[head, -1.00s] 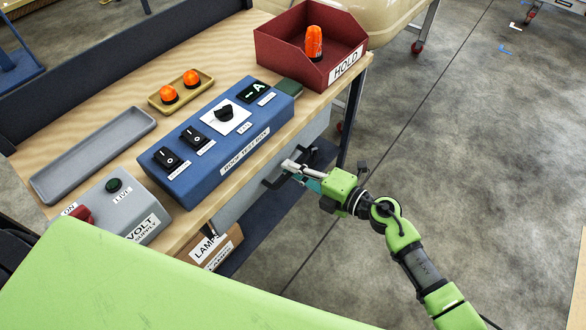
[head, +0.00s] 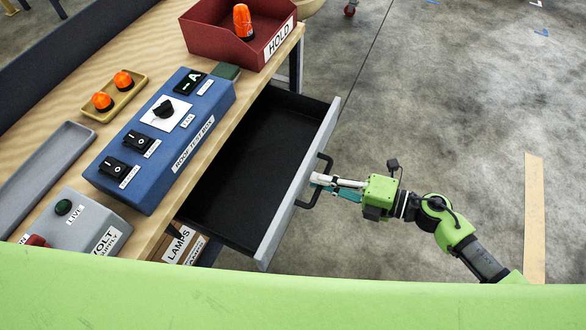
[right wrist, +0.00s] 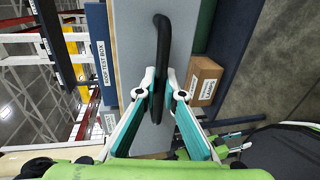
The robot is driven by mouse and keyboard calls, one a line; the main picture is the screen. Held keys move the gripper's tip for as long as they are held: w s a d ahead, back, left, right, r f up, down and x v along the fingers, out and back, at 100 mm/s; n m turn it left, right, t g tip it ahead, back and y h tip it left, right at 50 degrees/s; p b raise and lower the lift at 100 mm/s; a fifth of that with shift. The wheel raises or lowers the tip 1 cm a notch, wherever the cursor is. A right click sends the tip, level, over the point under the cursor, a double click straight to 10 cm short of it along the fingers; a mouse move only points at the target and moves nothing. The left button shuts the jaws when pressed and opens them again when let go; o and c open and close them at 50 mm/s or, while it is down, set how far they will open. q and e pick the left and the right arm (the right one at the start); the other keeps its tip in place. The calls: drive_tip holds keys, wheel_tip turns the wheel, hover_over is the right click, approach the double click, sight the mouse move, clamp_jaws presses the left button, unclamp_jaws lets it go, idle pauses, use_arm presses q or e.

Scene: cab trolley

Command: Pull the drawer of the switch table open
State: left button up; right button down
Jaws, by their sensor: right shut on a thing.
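The drawer (head: 240,165) of the switch table is far out from under the wooden top, and its dark, empty inside shows in the head view. Its grey front (head: 300,188) carries a black bar handle (head: 322,170). My right gripper (head: 318,181) is shut on the handle, coming from the right. In the right wrist view the two fingers (right wrist: 158,92) close around the black handle (right wrist: 162,55), with the grey drawer front (right wrist: 128,40) behind it.
On the table (head: 165,45) stand a blue roof test box (head: 165,185), a grey supply box (head: 85,225), a yellow tray (head: 90,112) with orange lamps, a grey tray (head: 35,175) and a red HOLD bin (head: 215,42). A LAMPS carton (head: 183,246) is below. Floor to the right is clear.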

drive_tip(key=shift+f+v, duration=0.2)
drive_tip(key=shift+v, duration=0.85)
drive_tip(key=shift+f+v, duration=0.2)
drive_tip(key=shift+v, duration=0.85)
drive_tip(key=c, duration=2.2)
unclamp_jaws()
drive_tip(key=shift+o, duration=0.2)
drive_tip(key=v, duration=1.2)
drive_tip(key=shift+d, duration=0.1)
